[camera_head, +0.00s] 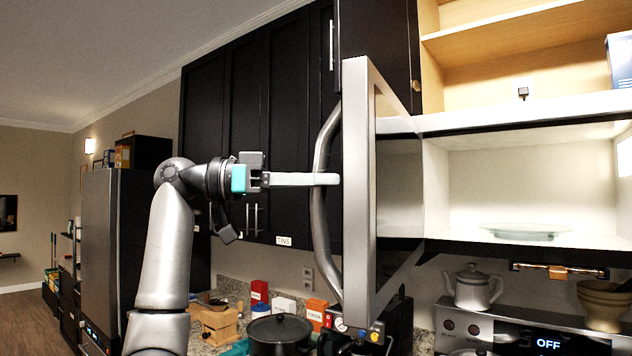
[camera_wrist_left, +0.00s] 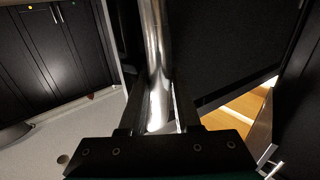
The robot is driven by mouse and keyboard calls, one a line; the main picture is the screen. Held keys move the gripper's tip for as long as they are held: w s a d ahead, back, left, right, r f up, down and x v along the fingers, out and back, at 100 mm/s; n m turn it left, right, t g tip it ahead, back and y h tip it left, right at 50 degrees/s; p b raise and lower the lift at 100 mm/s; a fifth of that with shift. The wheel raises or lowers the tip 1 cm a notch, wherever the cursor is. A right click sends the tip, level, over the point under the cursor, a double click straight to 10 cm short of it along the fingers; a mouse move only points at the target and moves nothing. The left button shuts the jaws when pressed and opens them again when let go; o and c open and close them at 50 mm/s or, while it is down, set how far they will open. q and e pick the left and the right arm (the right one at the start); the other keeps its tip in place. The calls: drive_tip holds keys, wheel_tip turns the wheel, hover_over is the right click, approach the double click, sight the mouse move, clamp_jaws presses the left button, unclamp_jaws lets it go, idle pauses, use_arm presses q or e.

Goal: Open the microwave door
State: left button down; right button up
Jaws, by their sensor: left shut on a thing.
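The microwave door (camera_head: 358,220) stands swung wide open in the head view, nearly edge-on, to the left of the lit microwave cavity (camera_head: 470,185). Its curved metal handle (camera_head: 320,225) is on the door's left side. My left gripper (camera_head: 328,180) comes in from the left and is shut on this handle about midway along it. In the left wrist view the shiny handle (camera_wrist_left: 157,70) passes between the fingers of my left gripper (camera_wrist_left: 157,125). A glass plate (camera_head: 525,231) lies inside the cavity. My right gripper is not in view.
Dark cabinets (camera_head: 265,120) stand behind the door, and open shelves (camera_head: 500,45) are above the cavity. Below are a black pot (camera_head: 280,332), small boxes, a teapot (camera_head: 473,288) and a bowl stack (camera_head: 603,303). A fridge (camera_head: 120,245) stands at left.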

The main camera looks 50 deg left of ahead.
use_arm(q)
drive_tip(key=shift+a, duration=0.1)
idle(0.3)
drive_tip(key=c, duration=0.7)
unclamp_jaws()
drive_tip(key=shift+o, duration=0.2)
drive_tip(key=shift+s, duration=0.1)
drive_tip(key=shift+s+a, duration=0.2)
drive_tip(key=shift+a, duration=0.05)
drive_tip(key=b+v, duration=0.1)
drive_tip(key=v, duration=1.3)
drive_tip(key=shift+s, duration=0.2)
drive_tip(key=shift+w+a, duration=0.1)
